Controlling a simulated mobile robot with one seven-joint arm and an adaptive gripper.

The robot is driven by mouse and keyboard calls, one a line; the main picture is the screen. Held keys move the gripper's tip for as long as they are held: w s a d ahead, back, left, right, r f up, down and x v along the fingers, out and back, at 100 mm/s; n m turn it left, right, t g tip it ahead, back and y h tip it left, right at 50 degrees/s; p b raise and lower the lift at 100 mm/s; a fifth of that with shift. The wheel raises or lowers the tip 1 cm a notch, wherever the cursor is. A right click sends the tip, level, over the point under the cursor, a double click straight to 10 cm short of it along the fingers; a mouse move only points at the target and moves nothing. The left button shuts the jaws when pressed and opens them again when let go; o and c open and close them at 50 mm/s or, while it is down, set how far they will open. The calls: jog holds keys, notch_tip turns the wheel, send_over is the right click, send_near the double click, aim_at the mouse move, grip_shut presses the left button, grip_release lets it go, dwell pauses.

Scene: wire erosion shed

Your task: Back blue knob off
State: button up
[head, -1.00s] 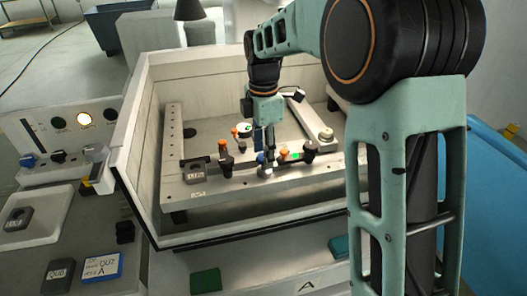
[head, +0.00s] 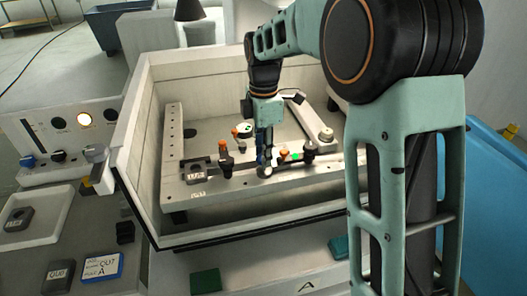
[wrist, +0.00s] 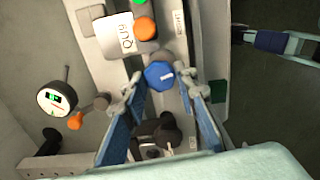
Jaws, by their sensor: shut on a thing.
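The blue knob (wrist: 158,76) shows in the wrist view as a faceted blue cap with a white mark, on a grey round base. My gripper (wrist: 164,90) has its two blue-padded fingers on either side of the knob, with the tips at its edges, shut on it. In the head view my gripper (head: 265,167) points down at the front rail of the fixture (head: 230,181). The knob is mostly hidden there behind the fingers.
In the wrist view, an orange knob (wrist: 145,28) and a labelled grey block (wrist: 117,38) stand beyond the blue knob, a dial gauge (wrist: 57,98) to the left, and a black knob (wrist: 160,132) between the fingers. Pale tank walls (head: 135,185) enclose the fixture.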

jog(key=m+p, duration=0.1)
jog(key=m, duration=0.9)
jog(key=shift+p, duration=0.35)
jog(key=m, duration=0.5)
jog(key=shift+m+p, duration=0.35)
jog(key=shift+m, duration=2.05)
jog(key=o, duration=1.2)
jog(key=shift+c, duration=0.2)
notch_tip(320, 180, up, 12)
